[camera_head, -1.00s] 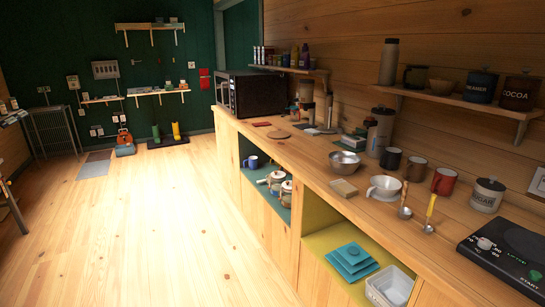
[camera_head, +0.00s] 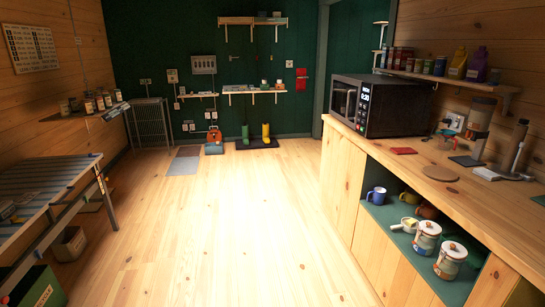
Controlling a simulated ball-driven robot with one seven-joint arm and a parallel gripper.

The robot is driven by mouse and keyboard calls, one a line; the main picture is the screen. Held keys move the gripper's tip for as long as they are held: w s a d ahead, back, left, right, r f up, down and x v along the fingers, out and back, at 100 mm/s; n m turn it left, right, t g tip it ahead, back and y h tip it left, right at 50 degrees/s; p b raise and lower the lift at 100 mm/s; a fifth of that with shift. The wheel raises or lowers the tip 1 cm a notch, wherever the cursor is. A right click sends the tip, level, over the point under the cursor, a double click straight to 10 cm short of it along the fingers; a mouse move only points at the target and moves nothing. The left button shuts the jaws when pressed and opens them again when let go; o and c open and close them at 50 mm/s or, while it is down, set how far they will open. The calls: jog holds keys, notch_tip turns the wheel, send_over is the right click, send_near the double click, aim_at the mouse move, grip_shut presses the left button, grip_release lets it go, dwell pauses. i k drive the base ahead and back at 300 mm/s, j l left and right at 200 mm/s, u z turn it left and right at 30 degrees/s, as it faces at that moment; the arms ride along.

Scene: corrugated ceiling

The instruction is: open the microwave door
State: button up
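The microwave (camera_head: 390,108) is a dark box on the far end of the wooden counter at the right. Its door (camera_head: 342,101) with a light handle faces left, toward the open floor, and looks shut. A control panel with a small lit display (camera_head: 364,90) is on the near side of the door. My gripper is not in view.
The wooden counter (camera_head: 405,155) runs along the right, with an open shelf of mugs and jars below. A red booklet (camera_head: 403,150) lies near the microwave. A striped table (camera_head: 40,188) stands at the left. The wooden floor (camera_head: 225,220) between is clear.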

aim_at(339, 89)
jog(key=i, duration=1.95)
